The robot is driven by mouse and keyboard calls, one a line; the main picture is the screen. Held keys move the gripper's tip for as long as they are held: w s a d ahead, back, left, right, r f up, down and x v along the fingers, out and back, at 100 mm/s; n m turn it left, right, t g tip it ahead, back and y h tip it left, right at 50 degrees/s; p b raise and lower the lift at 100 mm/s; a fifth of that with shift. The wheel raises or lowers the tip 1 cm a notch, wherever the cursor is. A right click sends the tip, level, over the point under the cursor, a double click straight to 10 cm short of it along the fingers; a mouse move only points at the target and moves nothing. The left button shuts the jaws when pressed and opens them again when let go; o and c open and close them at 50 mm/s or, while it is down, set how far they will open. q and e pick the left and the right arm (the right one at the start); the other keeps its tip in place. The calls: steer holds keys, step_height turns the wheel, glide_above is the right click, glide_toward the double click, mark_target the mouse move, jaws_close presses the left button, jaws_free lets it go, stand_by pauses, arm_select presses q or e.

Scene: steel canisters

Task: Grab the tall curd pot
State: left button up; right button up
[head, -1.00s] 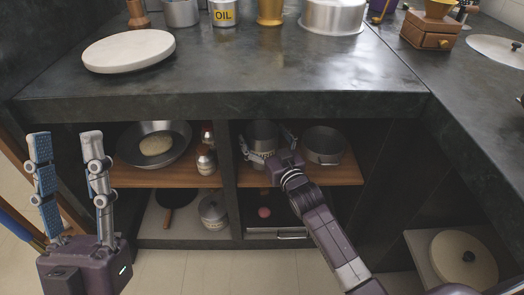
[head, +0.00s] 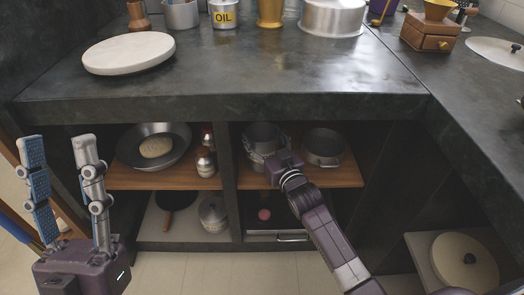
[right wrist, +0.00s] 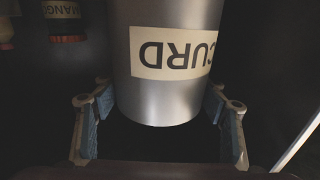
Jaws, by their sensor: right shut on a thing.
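The tall curd pot (head: 262,134) is a grey steel cylinder on the upper wooden shelf under the counter. Its cream label, reading CURD upside down, shows on the pot in the right wrist view (right wrist: 168,75). My right gripper (head: 266,150) reaches into this compartment and is shut on the pot, with a finger on each side of it in the right wrist view (right wrist: 160,98). The pot's front is partly hidden by the gripper in the head view. My left gripper (head: 58,145) is open and empty, pointing up in front of the counter at the left.
A steel pot (head: 322,148) stands close to the right on the same shelf (head: 345,176). A dark divider (head: 228,170) stands to the left, with a pan (head: 130,150) and small jars (head: 206,163) beyond. The countertop (head: 290,100) overhangs the shelf.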

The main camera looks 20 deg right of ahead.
steer(key=shift+c, duration=1.2)
steer(key=shift+r, duration=0.15)
steer(key=shift+c, duration=0.3)
steer(key=shift+r, duration=0.1)
